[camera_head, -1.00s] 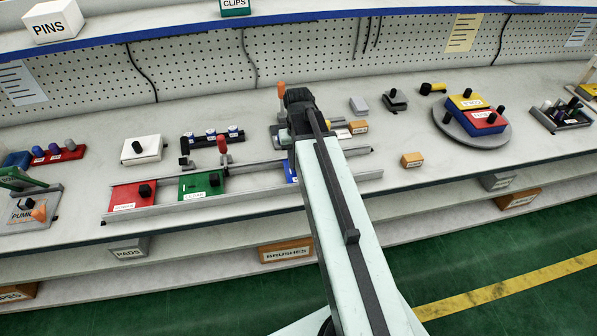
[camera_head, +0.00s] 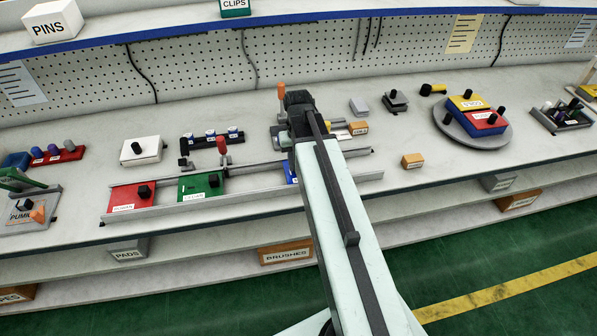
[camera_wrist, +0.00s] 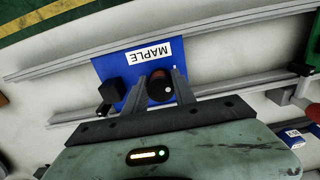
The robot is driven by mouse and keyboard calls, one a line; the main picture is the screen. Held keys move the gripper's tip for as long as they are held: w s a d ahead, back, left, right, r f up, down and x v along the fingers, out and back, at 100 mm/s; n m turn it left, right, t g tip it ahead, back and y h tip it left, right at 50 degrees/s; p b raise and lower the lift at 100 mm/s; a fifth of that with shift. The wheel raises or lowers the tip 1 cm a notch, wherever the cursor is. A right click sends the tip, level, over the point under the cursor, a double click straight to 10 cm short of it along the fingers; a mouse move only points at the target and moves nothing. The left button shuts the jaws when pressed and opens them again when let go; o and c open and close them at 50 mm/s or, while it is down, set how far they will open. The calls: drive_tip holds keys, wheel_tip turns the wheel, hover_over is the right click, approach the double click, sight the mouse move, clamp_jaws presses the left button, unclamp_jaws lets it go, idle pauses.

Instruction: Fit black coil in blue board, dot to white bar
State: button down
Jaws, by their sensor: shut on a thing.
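The blue board (camera_wrist: 118,70), labelled MAPLE, lies between two grey rails in the wrist view. In the head view only a blue sliver (camera_head: 291,171) shows beside my arm. A black block (camera_wrist: 111,91) stands on the board. My gripper (camera_wrist: 160,84) is over the board's edge nearest my wrist, its fingers shut on the black coil (camera_wrist: 157,81). A small pale dot shows on the coil's top. The coil's underside is hidden, so I cannot tell whether it touches the board. I cannot make out the white bar clearly.
Grey rails (camera_head: 250,196) run along the bench. A green board (camera_head: 190,190) and a red board (camera_head: 122,201) sit between them to the left. A red-topped post (camera_head: 222,145) stands behind the rails. A small orange box (camera_head: 412,160) is at the right.

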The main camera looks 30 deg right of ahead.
drive_tip(key=shift+f+b, duration=0.5)
drive_tip(key=shift+f, duration=0.05)
idle(0.4)
drive_tip(key=c, duration=0.9)
unclamp_jaws()
drive_tip(key=shift+c, duration=0.2)
wheel_tip(320, 180, up, 8)
drive_tip(key=p, duration=0.8)
drive_tip(key=shift+f, duration=0.1)
